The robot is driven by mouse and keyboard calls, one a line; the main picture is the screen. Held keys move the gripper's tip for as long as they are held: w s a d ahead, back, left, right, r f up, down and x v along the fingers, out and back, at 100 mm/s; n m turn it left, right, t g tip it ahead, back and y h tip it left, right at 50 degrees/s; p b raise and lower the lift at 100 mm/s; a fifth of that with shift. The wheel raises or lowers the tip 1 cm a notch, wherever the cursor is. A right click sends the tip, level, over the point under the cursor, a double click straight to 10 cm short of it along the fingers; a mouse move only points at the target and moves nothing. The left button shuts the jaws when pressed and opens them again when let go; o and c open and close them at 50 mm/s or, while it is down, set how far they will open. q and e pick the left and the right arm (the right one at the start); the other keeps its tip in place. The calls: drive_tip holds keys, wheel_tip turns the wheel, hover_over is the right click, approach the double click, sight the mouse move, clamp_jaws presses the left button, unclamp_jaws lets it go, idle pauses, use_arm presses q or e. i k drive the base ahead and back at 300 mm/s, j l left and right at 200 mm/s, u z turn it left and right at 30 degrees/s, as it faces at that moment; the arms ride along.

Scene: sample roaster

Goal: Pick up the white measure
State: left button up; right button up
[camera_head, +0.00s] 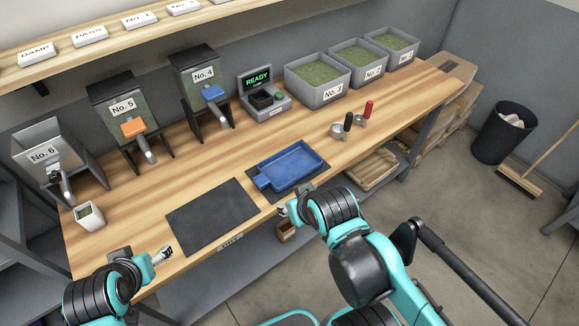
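My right gripper (283,211) is by the front edge near the blue tray, far from the measure. Both sets of fingers are too small to tell open from shut. Nothing shows held in either.
A dark mat (212,216) lies mid-bench, with a blue tray (291,166) to its right. Hoppers No. 6 (45,153), No. 5 (124,106) and No. 4 (203,76) stand behind. Bare wood surrounds the measure's right side.

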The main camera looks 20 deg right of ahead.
sight(90, 217)
drive_tip(key=i+u, duration=0.1)
drive_tip(key=u, duration=0.3)
drive_tip(key=i+u, duration=0.1)
drive_tip(key=u, duration=0.3)
drive_tip(key=i+l+u, duration=0.1)
drive_tip(key=u, duration=0.3)
